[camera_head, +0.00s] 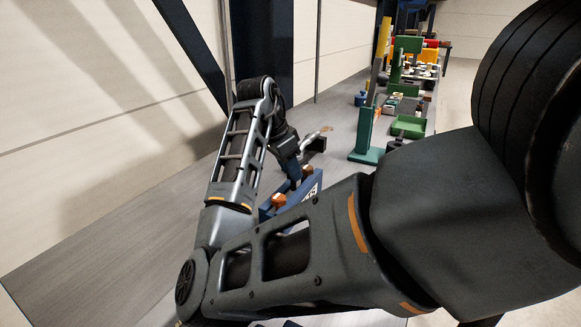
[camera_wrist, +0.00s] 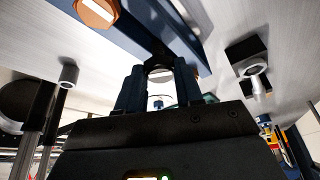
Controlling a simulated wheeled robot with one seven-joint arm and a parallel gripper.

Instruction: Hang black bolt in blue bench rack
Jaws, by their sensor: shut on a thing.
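The blue bench rack (camera_head: 291,197) stands on the bench beyond my forearm, with pale lettering on its face. It crosses the top of the wrist view as a blue bar (camera_wrist: 135,30). My gripper (camera_head: 293,176) is at the rack and partly hidden in the head view. In the wrist view its two dark fingers (camera_wrist: 158,82) are shut on the black bolt (camera_wrist: 158,54), whose black head shows between the fingertips against the rack's blue edge. A pale round end shows just below that head. I cannot tell whether the bolt sits in the rack or is only beside it.
Orange bolt heads (camera_head: 278,201) are on the rack; one shows close up in the wrist view (camera_wrist: 97,12). A black block with a grey cylinder (camera_wrist: 250,60) is to the right. A green stand (camera_head: 365,150) and several bins (camera_head: 408,126) are farther along the bench.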

